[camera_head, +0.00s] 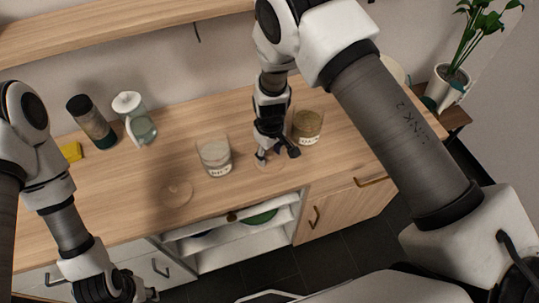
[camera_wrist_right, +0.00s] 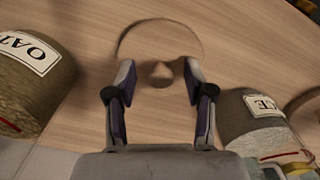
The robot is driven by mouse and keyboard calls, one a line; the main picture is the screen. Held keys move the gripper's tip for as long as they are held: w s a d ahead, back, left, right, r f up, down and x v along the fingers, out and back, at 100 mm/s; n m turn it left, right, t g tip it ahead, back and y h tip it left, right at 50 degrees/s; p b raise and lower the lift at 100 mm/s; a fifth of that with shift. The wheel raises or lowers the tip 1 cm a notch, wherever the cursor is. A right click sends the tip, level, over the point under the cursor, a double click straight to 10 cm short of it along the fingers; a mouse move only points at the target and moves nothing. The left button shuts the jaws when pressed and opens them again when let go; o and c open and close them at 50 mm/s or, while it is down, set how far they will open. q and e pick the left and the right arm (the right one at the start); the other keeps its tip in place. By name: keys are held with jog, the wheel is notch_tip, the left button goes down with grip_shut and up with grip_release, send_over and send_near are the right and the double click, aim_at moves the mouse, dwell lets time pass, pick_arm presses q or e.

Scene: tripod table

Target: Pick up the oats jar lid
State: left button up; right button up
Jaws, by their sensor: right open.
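The oats jar (camera_head: 308,126) stands open at the right on the counter, its label partly in the right wrist view (camera_wrist_right: 30,70). A round wooden lid (camera_wrist_right: 160,32) with a small knob (camera_wrist_right: 160,73) lies flat on the counter between the two jars; it shows partly in the head view (camera_head: 272,164). My right gripper (camera_wrist_right: 160,82) is open over this lid, with a finger on either side of the knob. I cannot tell whether the fingers touch it. My left gripper (camera_head: 118,290) is low at the bottom left, its fingers unclear.
The rice jar (camera_head: 214,157) stands left of my right gripper. Another round lid (camera_head: 177,193) lies farther left. A glass pitcher (camera_head: 139,124), a dark cylinder (camera_head: 92,123) and a yellow item (camera_head: 70,152) are at the back left. A shelf (camera_head: 110,32) hangs above.

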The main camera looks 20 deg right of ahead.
jog(key=shift+w+f, duration=0.15)
jog(key=shift+f, duration=0.1)
jog(key=shift+s+r, duration=0.15)
jog(key=shift+s, duration=0.1)
jog(key=shift+c, duration=1.4)
grip_shut()
jog(key=shift+r, duration=0.1)
